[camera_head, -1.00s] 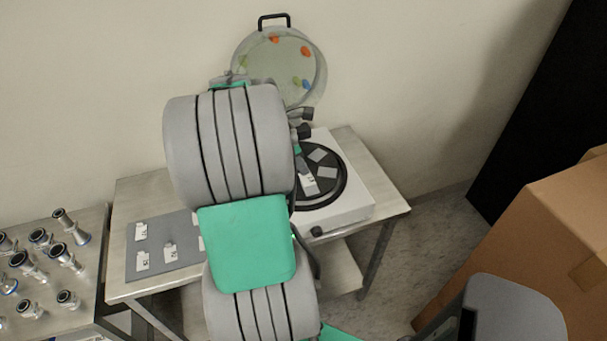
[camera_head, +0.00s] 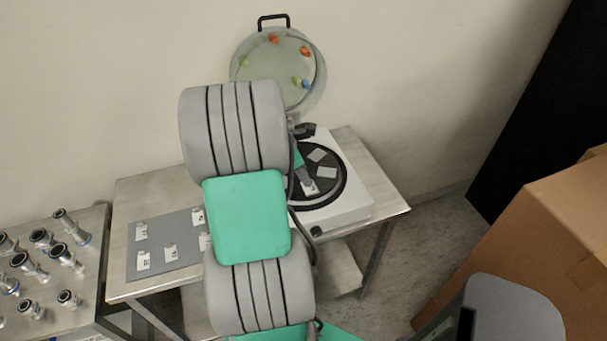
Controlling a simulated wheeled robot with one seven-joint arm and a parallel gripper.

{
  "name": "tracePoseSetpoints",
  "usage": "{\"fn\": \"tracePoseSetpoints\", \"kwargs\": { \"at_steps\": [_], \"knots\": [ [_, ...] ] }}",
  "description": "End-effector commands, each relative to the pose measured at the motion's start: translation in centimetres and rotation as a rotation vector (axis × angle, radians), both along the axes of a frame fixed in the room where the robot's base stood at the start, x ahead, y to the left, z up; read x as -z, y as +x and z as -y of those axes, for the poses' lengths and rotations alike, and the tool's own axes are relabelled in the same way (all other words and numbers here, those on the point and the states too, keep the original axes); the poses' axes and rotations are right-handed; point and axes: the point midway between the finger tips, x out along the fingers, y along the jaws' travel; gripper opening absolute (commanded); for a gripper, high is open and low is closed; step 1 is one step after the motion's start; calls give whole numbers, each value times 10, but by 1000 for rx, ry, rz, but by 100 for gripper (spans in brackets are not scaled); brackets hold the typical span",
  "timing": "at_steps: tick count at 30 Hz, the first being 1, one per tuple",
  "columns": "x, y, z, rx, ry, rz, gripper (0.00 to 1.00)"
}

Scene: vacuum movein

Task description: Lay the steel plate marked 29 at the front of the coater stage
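The coater stage is a black round disc (camera_head: 334,190) in a white housing (camera_head: 358,206) on the right of the metal table. Two bare grey plates (camera_head: 317,155) (camera_head: 327,173) lie on its back and right. A piece with a white label (camera_head: 310,187) shows at the disc's front, too small to read. My arm covers the disc's left side, and my gripper is mostly hidden there. A grey part over the disc just behind the label may be its finger; I cannot tell whether it grips the piece. More labelled plates (camera_head: 143,260) (camera_head: 171,251) lie on a grey mat (camera_head: 190,273).
A round transparent lid (camera_head: 280,75) with a black handle stands raised behind the stage. A side table at left holds several metal fittings (camera_head: 66,255). A cardboard box (camera_head: 530,240) stands at right. The table's right back corner (camera_head: 350,142) is bare.

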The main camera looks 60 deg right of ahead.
Motion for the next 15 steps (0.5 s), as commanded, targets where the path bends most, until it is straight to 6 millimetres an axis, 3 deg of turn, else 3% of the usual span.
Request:
{"fn": "tracePoseSetpoints", "kwargs": {
  "at_steps": [10, 15],
  "knots": [
    [-5, 1, 0, 1, -1, 1, 25],
    [-35, 11, -9, -3, -4, 4, 25]
  ]
}}
